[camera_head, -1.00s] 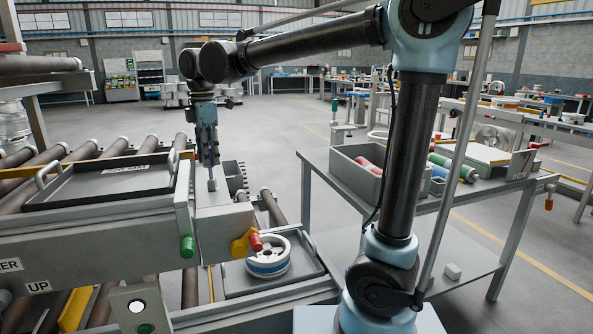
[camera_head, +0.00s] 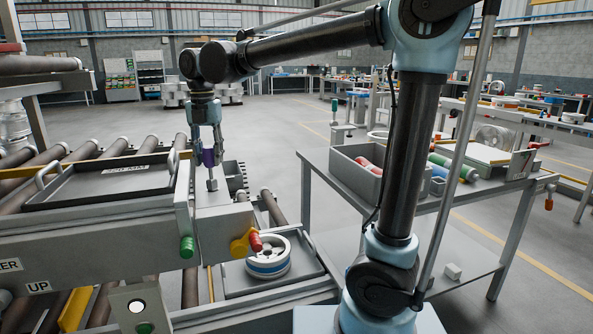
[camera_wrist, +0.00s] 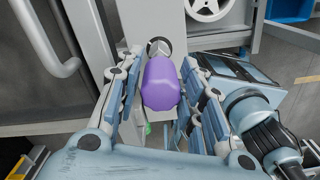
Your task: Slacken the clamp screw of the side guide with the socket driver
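The socket driver has a purple handle (camera_head: 208,158) and a metal shaft (camera_head: 212,183). It stands upright over the grey guide block (camera_head: 226,226) beside the tray conveyor. My gripper (camera_head: 208,155) points down with its fingers spread on either side of the handle. In the wrist view the purple handle (camera_wrist: 161,85) lies between my gripper's fingers (camera_wrist: 162,68), with narrow gaps that suggest they are not gripping it. The clamp screw cannot be made out; the driver's lower end hides that spot.
A black tray (camera_head: 100,190) with light handles lies on the conveyor at left. A yellow and red handle (camera_head: 247,242) sticks out from the block, above a white wheel (camera_head: 268,258). A grey bin (camera_head: 350,177) stands on the right-hand table (camera_head: 440,200).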

